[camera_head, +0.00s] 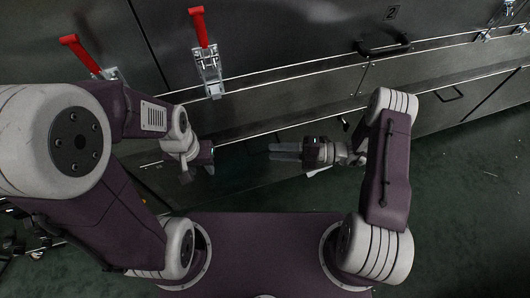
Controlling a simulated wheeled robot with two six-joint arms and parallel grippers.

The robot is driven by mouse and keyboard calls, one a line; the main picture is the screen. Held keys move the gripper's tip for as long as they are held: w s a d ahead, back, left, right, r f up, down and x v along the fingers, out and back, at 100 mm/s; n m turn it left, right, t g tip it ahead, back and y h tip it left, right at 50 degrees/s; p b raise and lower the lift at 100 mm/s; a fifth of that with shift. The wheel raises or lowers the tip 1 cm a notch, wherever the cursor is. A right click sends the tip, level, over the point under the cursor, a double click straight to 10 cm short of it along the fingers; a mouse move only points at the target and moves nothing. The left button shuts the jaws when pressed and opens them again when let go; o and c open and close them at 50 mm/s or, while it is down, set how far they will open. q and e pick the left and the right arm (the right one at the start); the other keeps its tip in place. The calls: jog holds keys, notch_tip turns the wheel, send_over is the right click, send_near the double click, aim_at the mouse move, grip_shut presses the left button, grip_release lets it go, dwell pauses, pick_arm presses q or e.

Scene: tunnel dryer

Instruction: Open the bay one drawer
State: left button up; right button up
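The dark dryer front runs across the view, with a row of lower drawer-like panels (310,97) under a bright metal edge. I cannot tell which one is the bay one drawer; no panel is visibly pulled out.
Two red-handled toggle clamps, one at left (82,54) and one near centre (205,55), stick out from the upper panels. A larger black handle (383,47) is on the upper right panel, below a small label (391,12). The green floor (465,190) at right is clear.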

aim_at(265, 152)
jog(key=a+b, duration=0.1)
jog(key=a, duration=0.3)
jog(key=shift+w+a+f, duration=0.15)
grip_shut()
dwell(1.2)
